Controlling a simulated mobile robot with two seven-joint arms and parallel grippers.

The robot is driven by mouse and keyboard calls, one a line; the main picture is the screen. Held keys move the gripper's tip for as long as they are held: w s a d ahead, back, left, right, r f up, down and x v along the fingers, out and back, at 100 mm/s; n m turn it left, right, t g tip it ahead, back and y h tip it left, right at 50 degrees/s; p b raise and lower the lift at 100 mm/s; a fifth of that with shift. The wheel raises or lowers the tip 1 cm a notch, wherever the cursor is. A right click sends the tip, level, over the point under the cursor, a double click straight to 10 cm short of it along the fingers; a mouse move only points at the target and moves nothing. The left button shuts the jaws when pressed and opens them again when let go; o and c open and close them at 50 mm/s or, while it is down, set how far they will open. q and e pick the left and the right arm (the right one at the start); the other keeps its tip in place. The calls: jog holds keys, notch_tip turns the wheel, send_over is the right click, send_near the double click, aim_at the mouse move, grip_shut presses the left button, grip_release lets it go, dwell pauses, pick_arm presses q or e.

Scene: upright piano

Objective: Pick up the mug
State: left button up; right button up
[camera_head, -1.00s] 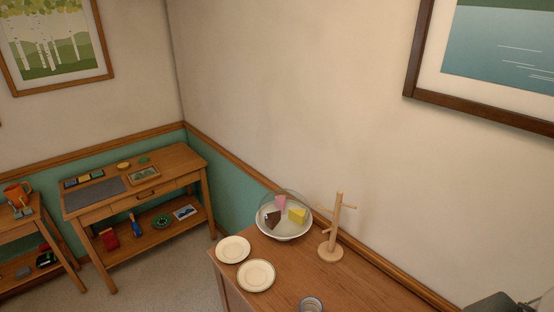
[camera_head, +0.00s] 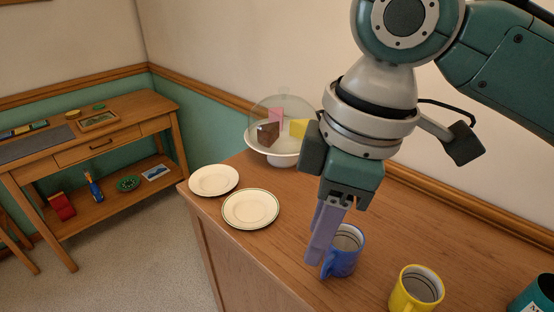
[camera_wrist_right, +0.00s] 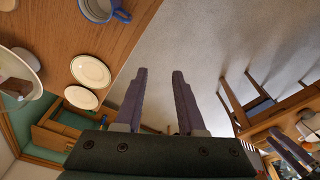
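A blue mug (camera_head: 347,256) stands on the wooden cabinet top in the head view, with a yellow mug (camera_head: 413,292) to its right and part of a teal mug (camera_head: 536,298) at the right edge. My right gripper (camera_head: 318,250) overlaps the blue mug's left side in the head view. In the right wrist view its two purple fingers (camera_wrist_right: 160,75) are apart with nothing between them. The blue mug (camera_wrist_right: 106,12) shows there at the top left, outside the fingers. Purple finger-like parts at the lower right there may be my left gripper (camera_wrist_right: 290,150); their opening is unclear.
Two plates (camera_head: 250,209) lie left of the blue mug. A glass-domed cake stand (camera_head: 282,150) with cake pieces stands behind, beside the wall. A wooden table (camera_head: 95,140) with small items on it and on its shelf stands at the left. Floor lies between.

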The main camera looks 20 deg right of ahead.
jog(key=h+b, duration=0.1)
jog(key=b, duration=1.3)
send_over(336, 273)
jog(key=a, duration=0.1)
notch_tip(336, 273, down, 10)
jog(key=g+b, duration=0.1)
jog(key=shift+m, duration=0.3)
jog(key=f, duration=0.3)
jog(key=f+b, duration=0.1)
jog(key=f, duration=0.2)
jog(key=d+f, duration=0.1)
jog(key=f, duration=0.3)
pick_arm(q)
notch_tip(336, 273, down, 20)
jog(key=shift+w, duration=0.15)
pick_arm(e)
jog(key=shift+r, duration=0.1)
grip_shut()
